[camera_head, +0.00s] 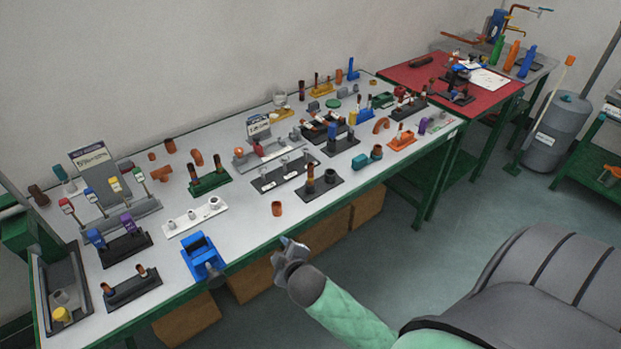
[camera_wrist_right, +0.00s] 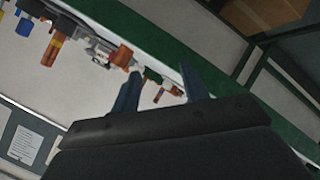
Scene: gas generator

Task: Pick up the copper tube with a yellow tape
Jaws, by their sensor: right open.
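A copper tube with what looks like a yellow band (camera_head: 310,178) stands upright in a black holder (camera_head: 322,193) near the table's front edge. A darker tube (camera_head: 330,175) stands beside it in the same holder. My right gripper (camera_head: 287,242) is empty in front of the table edge, to the lower left of that holder and apart from it. In the right wrist view its two fingers (camera_wrist_right: 162,92) are spread. My left gripper is out of view.
A loose orange copper piece (camera_head: 277,209) stands on the white table near the front edge. A blue clamp-like device (camera_head: 202,256) sits at the edge on the left. Several other holders with parts crowd the table. Cardboard boxes (camera_head: 250,280) lie underneath.

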